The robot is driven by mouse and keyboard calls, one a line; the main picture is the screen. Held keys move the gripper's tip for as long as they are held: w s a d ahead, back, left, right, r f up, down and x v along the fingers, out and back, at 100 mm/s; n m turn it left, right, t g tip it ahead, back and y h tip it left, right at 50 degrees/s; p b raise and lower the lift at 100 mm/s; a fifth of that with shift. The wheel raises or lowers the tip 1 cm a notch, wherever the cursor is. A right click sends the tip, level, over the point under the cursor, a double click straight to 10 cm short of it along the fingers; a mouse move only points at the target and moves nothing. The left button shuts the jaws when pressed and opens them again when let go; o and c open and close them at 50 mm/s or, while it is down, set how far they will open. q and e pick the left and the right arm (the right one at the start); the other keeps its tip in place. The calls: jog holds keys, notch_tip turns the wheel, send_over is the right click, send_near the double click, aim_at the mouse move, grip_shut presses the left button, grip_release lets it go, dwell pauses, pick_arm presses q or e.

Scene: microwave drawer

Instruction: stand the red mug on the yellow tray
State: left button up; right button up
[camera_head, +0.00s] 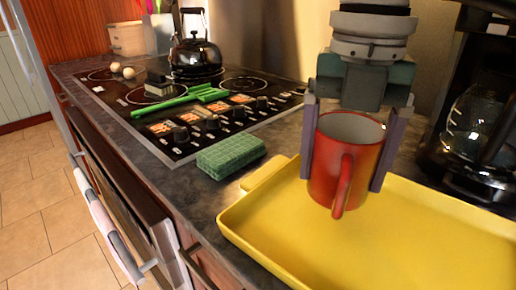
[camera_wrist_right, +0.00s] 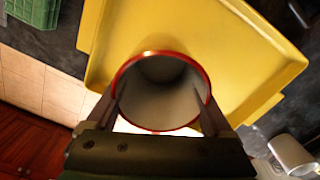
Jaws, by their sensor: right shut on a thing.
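The red mug (camera_head: 327,176) is upright, with a pale inside and its handle toward the head camera. My right gripper (camera_head: 342,182) comes down from above and is shut on the mug, one finger on each side of it. The yellow tray (camera_head: 290,248) lies on the counter, and the mug is in front of its surface in the head view. I cannot tell whether the mug's bottom touches the tray. In the right wrist view the mug's round rim (camera_wrist_right: 160,54) overlaps the tray (camera_wrist_right: 185,25). My left gripper is not in view.
A green sponge (camera_head: 230,155) lies left of the tray. A stovetop with a dark kettle (camera_head: 195,55) and a green utensil (camera_head: 180,100) is further left. A coffee maker with a glass jug (camera_head: 478,125) stands behind the tray at right. The tray's visible surface is otherwise empty.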

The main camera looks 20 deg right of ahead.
jog(key=shift+f, duration=2.1)
jog(key=shift+f, duration=0.2)
jog(key=o, duration=1.5)
jog(key=shift+r, duration=0.1)
notch_tip(320, 180, up, 12)
jog(key=shift+r, duration=0.1)
